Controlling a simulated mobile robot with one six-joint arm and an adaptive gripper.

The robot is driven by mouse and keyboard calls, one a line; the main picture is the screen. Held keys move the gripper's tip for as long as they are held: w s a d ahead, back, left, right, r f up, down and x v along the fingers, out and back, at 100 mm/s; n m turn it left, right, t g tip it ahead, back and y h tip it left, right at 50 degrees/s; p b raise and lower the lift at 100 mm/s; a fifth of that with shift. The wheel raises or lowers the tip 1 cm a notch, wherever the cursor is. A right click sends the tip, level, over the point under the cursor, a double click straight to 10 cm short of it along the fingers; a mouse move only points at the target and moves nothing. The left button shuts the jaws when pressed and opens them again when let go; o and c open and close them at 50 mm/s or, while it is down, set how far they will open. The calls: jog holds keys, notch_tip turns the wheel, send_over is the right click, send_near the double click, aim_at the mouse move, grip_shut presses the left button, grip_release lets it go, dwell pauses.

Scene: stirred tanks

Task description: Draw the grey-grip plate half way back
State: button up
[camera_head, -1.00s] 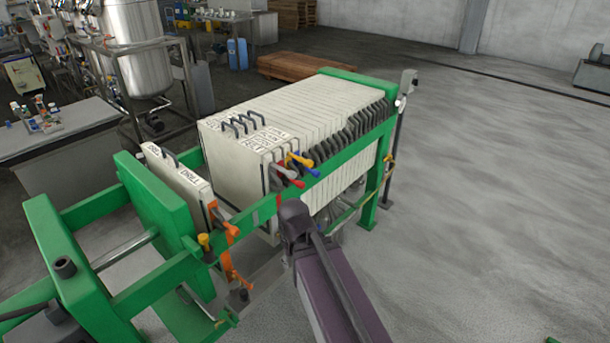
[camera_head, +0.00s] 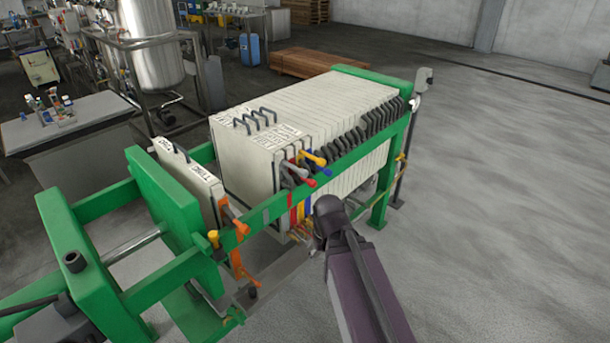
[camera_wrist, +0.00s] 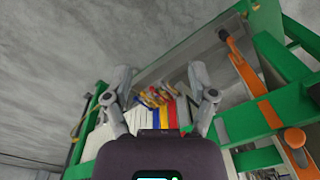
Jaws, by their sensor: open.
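A pack of pale plates (camera_head: 330,105) hangs in a green press frame. At its near end several plates carry coloured grips over the side rail: a grey grip (camera_head: 295,170), a red grip (camera_head: 299,183), a yellow grip (camera_head: 314,159) and a blue grip (camera_head: 319,171). The grey-grip plate stands in the pack at its near end. My gripper (camera_wrist: 162,76) is open and empty, outside the rail and below the grips; my arm partly hides it in the head view. In the wrist view coloured plate edges (camera_wrist: 160,115) show between its fingers; the grey grip is unclear there.
A separate pale plate with an orange grip (camera_head: 236,218) stands by the green pressure plate (camera_head: 165,205). Open space lies between it and the pack. The green side rail (camera_head: 345,160) runs beside the grips. Concrete floor (camera_head: 510,200) is clear on the right.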

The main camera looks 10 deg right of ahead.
jog(key=m+t+y+b, duration=1)
jog(key=m+t, duration=0.5)
jog(key=m, duration=1.1)
send_near(307, 175)
jog(key=v, duration=0.3)
jog(key=shift+w+r, duration=0.15)
jog(key=shift+r, duration=0.1)
jog(key=shift+g, duration=0.3)
jog(key=x, duration=1.4)
